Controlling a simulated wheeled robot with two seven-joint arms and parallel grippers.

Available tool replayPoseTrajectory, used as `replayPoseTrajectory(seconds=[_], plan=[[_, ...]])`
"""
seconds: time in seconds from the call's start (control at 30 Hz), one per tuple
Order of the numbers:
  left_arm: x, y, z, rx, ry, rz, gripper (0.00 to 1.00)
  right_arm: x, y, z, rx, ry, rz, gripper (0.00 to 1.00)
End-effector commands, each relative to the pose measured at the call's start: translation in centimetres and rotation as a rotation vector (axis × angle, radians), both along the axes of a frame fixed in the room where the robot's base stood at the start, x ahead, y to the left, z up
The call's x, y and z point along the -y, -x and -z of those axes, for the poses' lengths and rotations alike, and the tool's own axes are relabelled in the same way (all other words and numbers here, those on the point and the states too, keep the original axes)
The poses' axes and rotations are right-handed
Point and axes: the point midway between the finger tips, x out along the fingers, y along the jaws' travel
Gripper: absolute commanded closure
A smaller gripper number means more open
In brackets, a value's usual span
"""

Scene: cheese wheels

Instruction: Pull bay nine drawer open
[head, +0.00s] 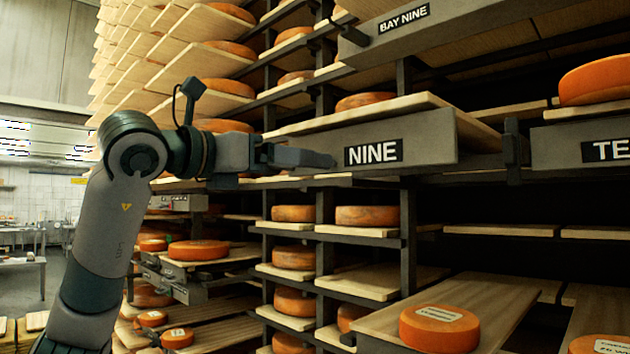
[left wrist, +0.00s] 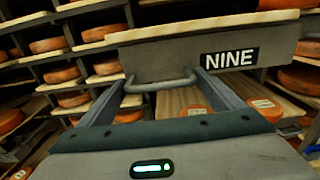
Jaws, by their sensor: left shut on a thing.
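The bay nine drawer has a grey front (head: 430,138) labelled NINE, with a pale wooden board (head: 400,107) on top. In the head view its front stands forward of the rack post to its right, and part of its right side shows. In the left wrist view the drawer front (left wrist: 180,58) is straight ahead, with a grey bar handle (left wrist: 160,84) low on its left part. My left gripper (head: 318,159) is shut on this handle; its fingers (left wrist: 162,88) reach to either side of it in the wrist view. The head view hides the handle behind the gripper. My right gripper is not in view.
A drawer labelled TE, cut off by the frame (head: 560,147), is at the right with a cheese wheel (head: 597,80) on it. A BAY NINE sign beam (head: 450,22) runs above. Lower boards with cheese wheels (head: 440,328) stick out below. Open room lies at far left.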

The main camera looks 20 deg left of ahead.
Motion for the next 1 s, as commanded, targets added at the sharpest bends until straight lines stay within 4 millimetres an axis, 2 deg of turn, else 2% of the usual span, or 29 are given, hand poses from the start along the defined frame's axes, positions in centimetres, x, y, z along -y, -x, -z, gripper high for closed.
replayPoseTrajectory(seconds=[0.1, 0.33, 0.5, 0.87, 0.9, 0.93, 1.0], plan=[[-1.1, 2.8, 0.2, 0.005, -0.001, -0.003, 0.53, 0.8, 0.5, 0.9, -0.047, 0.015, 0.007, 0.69], [-2.3, 6.2, 0.0, 0.004, -0.001, -0.002, 0.53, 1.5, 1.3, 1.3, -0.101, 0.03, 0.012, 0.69], [-2.6, 7.1, 0.0, 0.002, 0.0, -0.001, 0.53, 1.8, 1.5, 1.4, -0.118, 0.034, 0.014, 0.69], [-2.7, 7.3, -0.1, 0.002, 0.001, 0.0, 0.53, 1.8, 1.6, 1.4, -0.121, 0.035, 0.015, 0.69], [-2.7, 7.3, -0.1, 0.002, 0.001, 0.0, 0.08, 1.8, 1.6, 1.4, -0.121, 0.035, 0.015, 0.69], [-2.7, 7.3, -0.1, 0.002, 0.001, 0.0, 0.01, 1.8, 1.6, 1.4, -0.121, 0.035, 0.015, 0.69], [-2.7, 7.3, -0.1, 0.001, 0.0, 0.0, 0.0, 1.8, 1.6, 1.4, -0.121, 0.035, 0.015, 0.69]])
